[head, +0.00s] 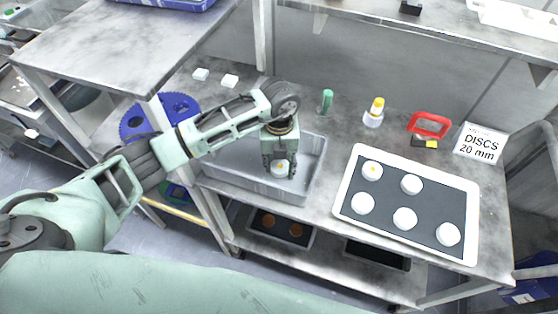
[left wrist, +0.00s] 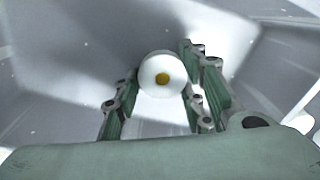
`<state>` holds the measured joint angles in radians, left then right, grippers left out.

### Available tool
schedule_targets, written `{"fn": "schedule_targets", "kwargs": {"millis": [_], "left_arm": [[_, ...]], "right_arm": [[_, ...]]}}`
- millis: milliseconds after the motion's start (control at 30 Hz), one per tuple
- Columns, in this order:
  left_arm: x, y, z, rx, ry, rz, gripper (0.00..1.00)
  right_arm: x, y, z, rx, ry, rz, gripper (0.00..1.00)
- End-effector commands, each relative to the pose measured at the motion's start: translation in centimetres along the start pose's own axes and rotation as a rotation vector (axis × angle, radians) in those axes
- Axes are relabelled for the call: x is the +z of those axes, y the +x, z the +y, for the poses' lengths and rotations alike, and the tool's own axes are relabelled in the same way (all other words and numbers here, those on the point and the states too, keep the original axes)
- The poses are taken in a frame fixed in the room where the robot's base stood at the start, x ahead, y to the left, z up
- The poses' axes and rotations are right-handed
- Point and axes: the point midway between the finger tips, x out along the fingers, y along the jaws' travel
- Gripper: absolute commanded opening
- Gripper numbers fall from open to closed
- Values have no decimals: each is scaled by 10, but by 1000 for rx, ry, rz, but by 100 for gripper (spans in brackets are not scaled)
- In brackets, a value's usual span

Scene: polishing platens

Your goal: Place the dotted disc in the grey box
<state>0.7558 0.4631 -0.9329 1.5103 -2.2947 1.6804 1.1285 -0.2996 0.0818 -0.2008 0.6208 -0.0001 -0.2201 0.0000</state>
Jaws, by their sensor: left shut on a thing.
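The dotted disc (head: 281,169) is white with a yellow dot; in the left wrist view the disc (left wrist: 158,73) shows the dot facing the camera. My left gripper (head: 279,165) points down over the grey box (head: 312,174), its fingers shut on the sides of this disc. The disc is within the box's outline; whether it touches the floor of the box is unclear. The gripper's fingers (left wrist: 163,92) also show in the left wrist view, on either side of the disc. My right gripper is not in view.
Behind stand a green cylinder (head: 327,100), a yellow-topped bottle (head: 375,112), a red frame (head: 430,124) and a discs sign (head: 480,143). A blue wheel (head: 135,121) is at left.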

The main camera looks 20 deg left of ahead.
Motion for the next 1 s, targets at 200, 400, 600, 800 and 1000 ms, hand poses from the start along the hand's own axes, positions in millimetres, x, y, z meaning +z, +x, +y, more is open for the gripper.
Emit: {"fn": "schedule_targets", "kwargs": {"millis": [200, 400, 600, 800, 1000], "left_arm": [[0, 2, -1, -2, 1, -2, 9], [1, 5, 0, -2, 1, -2, 40], [0, 5, 0, -1, 0, -1, 57], [0, 5, 0, -1, 0, -1, 57], [1, -2, 0, -2, 1, -3, 57]], "right_arm": [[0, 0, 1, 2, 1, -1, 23], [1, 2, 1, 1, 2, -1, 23], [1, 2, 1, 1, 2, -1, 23], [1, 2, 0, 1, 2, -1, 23], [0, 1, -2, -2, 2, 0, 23]]}}
